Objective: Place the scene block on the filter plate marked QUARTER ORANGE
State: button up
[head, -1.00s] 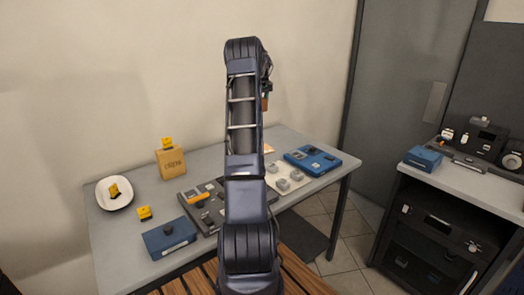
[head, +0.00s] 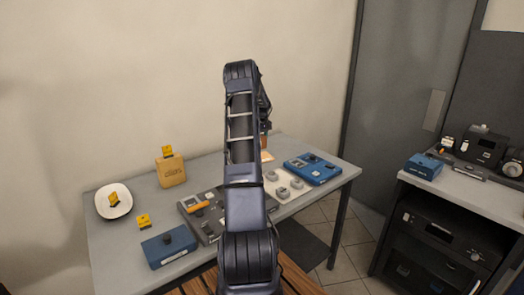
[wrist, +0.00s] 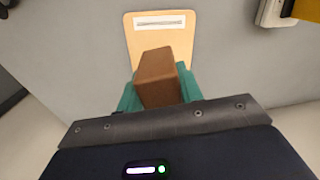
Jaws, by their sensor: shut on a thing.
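My gripper (wrist: 160,92) is shut on a brown block (wrist: 158,78), its teal fingers on both sides of it in the wrist view. In the head view the block (head: 264,141) shows small beside my arm, above the table. A pale orange plate (wrist: 178,42) with a white label lies on the grey table beyond and below the block. The label's writing is too small to read. The plate also shows in the head view (head: 267,156), partly hidden by my arm. I cannot tell whether the block touches it.
A white panel with grey knobs (head: 283,183) and a blue device (head: 312,168) lie near the plate. A dark control panel (head: 205,212), blue box (head: 168,245), white dish (head: 114,201) and tan box (head: 171,171) stand left. A cabinet (head: 440,230) stands right.

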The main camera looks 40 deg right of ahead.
jog(key=shift+f, duration=2.95)
jog(key=shift+f, duration=0.2)
jog(key=o, duration=1)
jog(key=shift+r, duration=0.1)
